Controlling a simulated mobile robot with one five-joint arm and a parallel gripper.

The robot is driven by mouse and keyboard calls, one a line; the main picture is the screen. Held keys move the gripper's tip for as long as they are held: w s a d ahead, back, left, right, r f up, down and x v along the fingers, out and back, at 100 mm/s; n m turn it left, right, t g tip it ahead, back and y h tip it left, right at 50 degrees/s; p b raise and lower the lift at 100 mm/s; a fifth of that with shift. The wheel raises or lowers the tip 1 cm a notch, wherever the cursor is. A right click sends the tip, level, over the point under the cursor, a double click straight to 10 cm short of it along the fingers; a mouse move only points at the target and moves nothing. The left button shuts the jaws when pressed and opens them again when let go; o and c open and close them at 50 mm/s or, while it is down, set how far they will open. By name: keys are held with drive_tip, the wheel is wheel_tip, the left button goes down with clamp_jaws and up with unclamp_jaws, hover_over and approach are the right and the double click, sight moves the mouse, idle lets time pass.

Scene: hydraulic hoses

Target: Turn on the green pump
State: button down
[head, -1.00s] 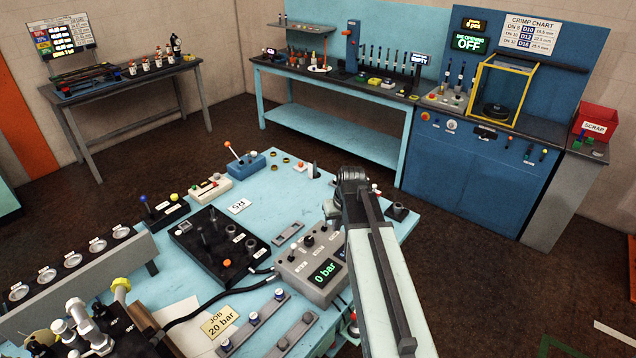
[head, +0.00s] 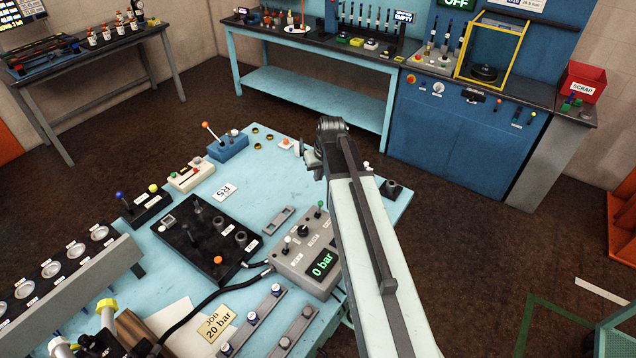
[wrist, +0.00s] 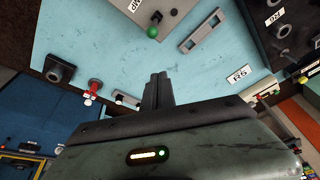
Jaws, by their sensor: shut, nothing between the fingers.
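A grey control box (head: 310,262) with a green "0 bar" display stands on the light blue bench. It carries a small lever with a green knob (head: 320,205) at its back edge and a white-tipped lever nearer its left. The green knob also shows at the top of the wrist view (wrist: 152,32), on the box's edge. My gripper (wrist: 156,80) is shut and empty, apart from the knob and pointing toward the bench. In the head view my arm passes just right of the box and hides part of the bench; the fingers are hard to make out there.
A black block with fittings (head: 205,240) and an R5 label (head: 224,191) lie left of the box. A slotted grey plate (head: 278,220) lies behind it. A blue box with an orange lever (head: 228,146) stands at the back. Bare bench lies between them.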

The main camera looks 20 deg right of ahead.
sight(320, 207)
drive_tip(key=b+x, duration=0.8)
drive_tip(key=x, duration=0.1)
drive_tip(key=s, duration=0.4)
drive_tip(key=shift+s+r+p, duration=0.2)
drive_tip(key=shift+r+p, duration=0.05)
drive_tip(key=shift+p, duration=0.15)
drive_tip(key=shift+w+f, duration=0.1)
